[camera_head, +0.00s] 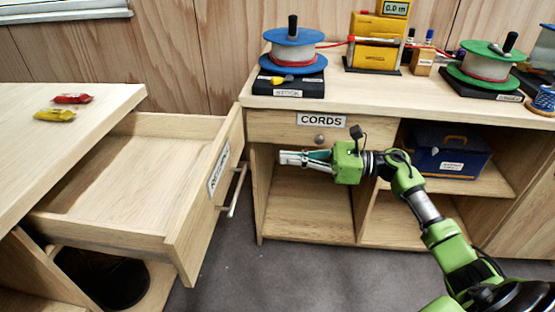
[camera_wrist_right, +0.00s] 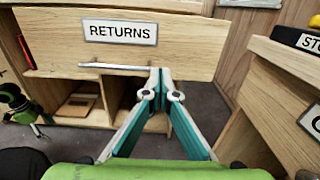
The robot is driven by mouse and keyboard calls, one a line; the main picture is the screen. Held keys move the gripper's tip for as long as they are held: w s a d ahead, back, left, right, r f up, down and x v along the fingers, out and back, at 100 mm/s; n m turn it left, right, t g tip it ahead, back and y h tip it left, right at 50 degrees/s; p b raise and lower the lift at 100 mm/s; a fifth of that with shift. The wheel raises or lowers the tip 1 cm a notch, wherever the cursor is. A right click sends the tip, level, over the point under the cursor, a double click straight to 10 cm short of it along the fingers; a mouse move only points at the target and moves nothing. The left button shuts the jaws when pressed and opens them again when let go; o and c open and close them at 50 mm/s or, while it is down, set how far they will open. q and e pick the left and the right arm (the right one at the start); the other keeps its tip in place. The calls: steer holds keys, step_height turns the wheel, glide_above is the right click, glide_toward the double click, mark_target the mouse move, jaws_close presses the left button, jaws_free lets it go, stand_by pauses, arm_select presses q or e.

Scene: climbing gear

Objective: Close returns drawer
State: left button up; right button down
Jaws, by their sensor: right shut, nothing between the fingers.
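The returns drawer (camera_head: 205,190) is pulled well out of the left counter, and the part of its inside that shows is empty. Its front panel carries a RETURNS label (camera_head: 218,171) and a metal bar handle (camera_head: 234,190). In the right wrist view the drawer front (camera_wrist_right: 190,40) faces me, with the handle (camera_wrist_right: 125,67) below the label. My right gripper (camera_head: 283,158) is shut and empty, pointing left toward the drawer front, to the right of the handle and apart from it in the head view. In the wrist view its fingertips (camera_wrist_right: 158,75) overlap the handle's right end.
The right bench has a shut CORDS drawer (camera_head: 270,127) behind my right gripper and a blue box (camera_head: 450,150) on its shelf. Cord spools (camera_head: 292,50) stand on top. Red (camera_head: 72,98) and yellow packets (camera_head: 54,114) lie on the left counter. Grey floor lies between the benches.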

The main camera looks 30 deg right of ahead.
mark_target(231, 153)
steer(key=p+x, duration=0.1)
steer(key=x, duration=1)
steer(key=shift+w+r, duration=0.1)
steer(key=shift+w, duration=0.05)
arm_select(q)
steer(key=shift+s+a+f, duration=0.1)
steer(key=shift+s+f, duration=0.3)
steer(key=shift+f, duration=0.35)
steer(key=shift+s+d+f, duration=0.1)
steer(key=shift+s+f, duration=0.3)
steer(key=shift+f, duration=0.3)
steer(key=shift+s+a+f, duration=0.1)
steer(key=shift+s+f, duration=0.3)
steer(key=shift+f, duration=0.35)
arm_select(e)
steer(key=shift+w+a, duration=0.25)
steer(key=shift+a, duration=0.15)
